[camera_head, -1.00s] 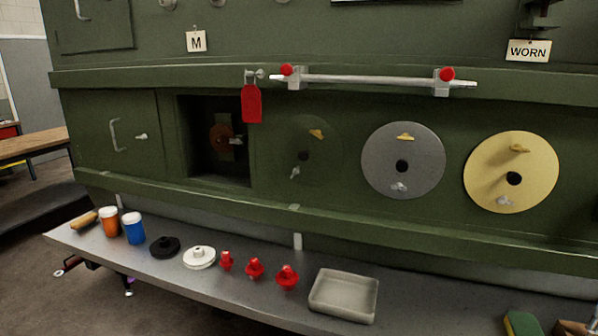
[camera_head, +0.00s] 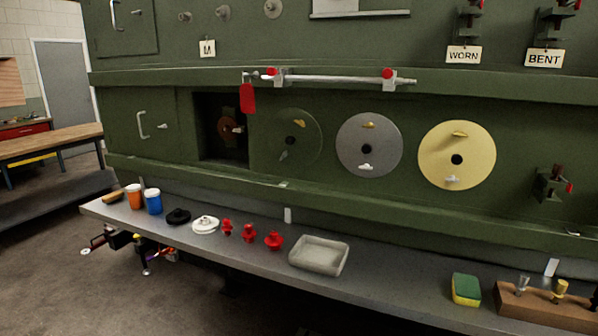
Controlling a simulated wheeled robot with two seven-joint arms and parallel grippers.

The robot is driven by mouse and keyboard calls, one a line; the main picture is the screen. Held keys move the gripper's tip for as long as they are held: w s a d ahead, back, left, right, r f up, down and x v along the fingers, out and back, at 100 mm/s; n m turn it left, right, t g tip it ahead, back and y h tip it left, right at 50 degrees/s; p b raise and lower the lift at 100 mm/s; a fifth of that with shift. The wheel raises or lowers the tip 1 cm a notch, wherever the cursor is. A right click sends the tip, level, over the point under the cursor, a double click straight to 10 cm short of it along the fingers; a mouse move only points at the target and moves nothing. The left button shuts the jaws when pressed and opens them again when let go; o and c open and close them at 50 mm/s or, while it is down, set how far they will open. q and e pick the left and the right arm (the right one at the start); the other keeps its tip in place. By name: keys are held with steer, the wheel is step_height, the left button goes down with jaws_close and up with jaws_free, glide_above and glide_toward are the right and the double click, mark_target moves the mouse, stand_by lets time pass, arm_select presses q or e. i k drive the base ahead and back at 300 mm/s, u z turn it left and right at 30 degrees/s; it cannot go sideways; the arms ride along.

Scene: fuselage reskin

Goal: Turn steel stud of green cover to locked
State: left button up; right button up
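The green cover (camera_head: 310,142) is a round disc on the green panel, close in colour to it, between the dark square opening and the grey cover. Its steel stud (camera_head: 283,156) is low on the disc, with its wing tilted up to the right. A dark hole shows near the disc's middle. Neither of my grippers is in view.
A grey cover (camera_head: 383,134) and a yellow cover (camera_head: 473,142) are to the right. A rod (camera_head: 335,79) and a red tag (camera_head: 247,98) are above. The shelf (camera_head: 255,257) below holds red knobs (camera_head: 249,233), a tray (camera_head: 319,255) and a sponge (camera_head: 466,290).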

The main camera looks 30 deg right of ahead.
mark_target(303, 146)
steer(key=z, duration=0.4)
steer(key=k, duration=0.3)
steer(key=u, duration=1.45)
steer(key=i, duration=1.05)
steer(key=z, duration=0.8)
steer(key=i, duration=0.7)
steer(key=z, duration=0.85)
